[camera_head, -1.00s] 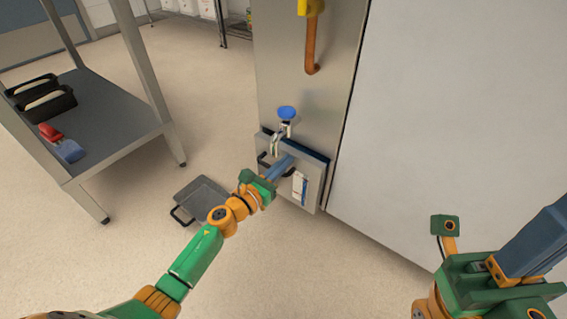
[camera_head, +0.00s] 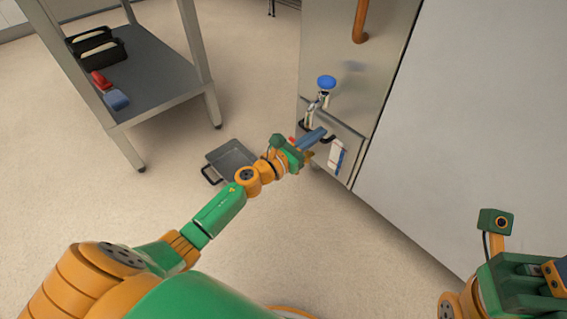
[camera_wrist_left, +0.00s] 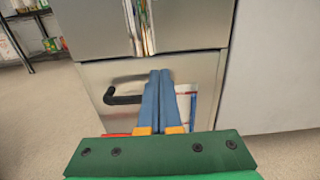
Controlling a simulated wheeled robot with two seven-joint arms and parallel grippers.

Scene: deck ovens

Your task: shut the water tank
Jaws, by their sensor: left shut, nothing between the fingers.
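The water tank (camera_head: 353,148) is a steel-fronted drawer low in the steel cabinet, with a black handle and a white-blue label. Its front looks about flush with the cabinet face, with only a thin seam along the top. It also fills the middle of the left wrist view (camera_wrist_left: 120,74). My left gripper (camera_head: 321,132) is shut and empty. Its blue fingers point at the tank front, right of the handle (camera_wrist_left: 122,98), and seem to touch or nearly touch it.
A blue-knobbed tap (camera_head: 326,84) is on the cabinet just above the tank. A grey pan (camera_head: 234,155) lies on the floor left of it. A steel table (camera_head: 150,88) with black bins stands at the left. A white panel (camera_head: 470,120) is at the right.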

